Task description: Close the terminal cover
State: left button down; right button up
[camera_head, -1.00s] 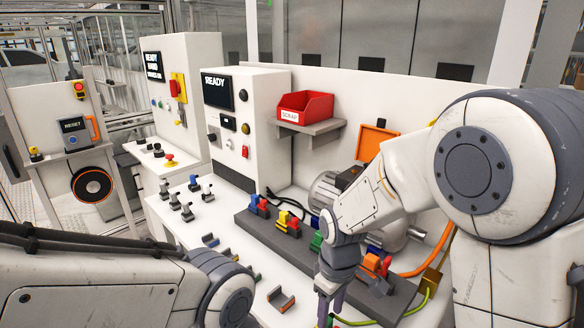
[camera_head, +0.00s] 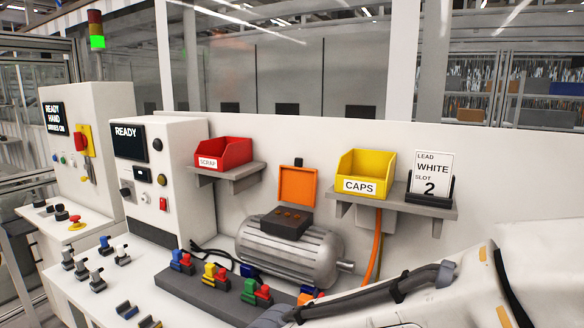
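The terminal cover (camera_head: 297,187) is an orange square plate with a darker panel. It stands raised and open behind the dark terminal box (camera_head: 286,222). The box sits on top of a grey ribbed motor (camera_head: 285,252) on the white bench, and its top shows small brownish terminals. My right arm crosses the lower right in front of the motor; its gripper is not visible. My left arm and gripper are not in view.
A red SCRAP bin (camera_head: 224,153) and yellow CAPS bin (camera_head: 366,174) sit on wall shelves. A LEAD WHITE SLOT 2 card (camera_head: 431,175) stands at right. A dark rail (camera_head: 200,298) with coloured clamps lies before the motor. An orange cable (camera_head: 375,255) hangs to its right.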

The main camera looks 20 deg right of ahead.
aim_at(297, 184)
jog(key=z, duration=0.5)
jog(key=k, duration=0.3)
jog(key=u, duration=1.9)
jog(key=i, duration=1.45)
jog(key=z, duration=0.95)
jog(key=i, duration=0.75)
jog(key=z, duration=0.9)
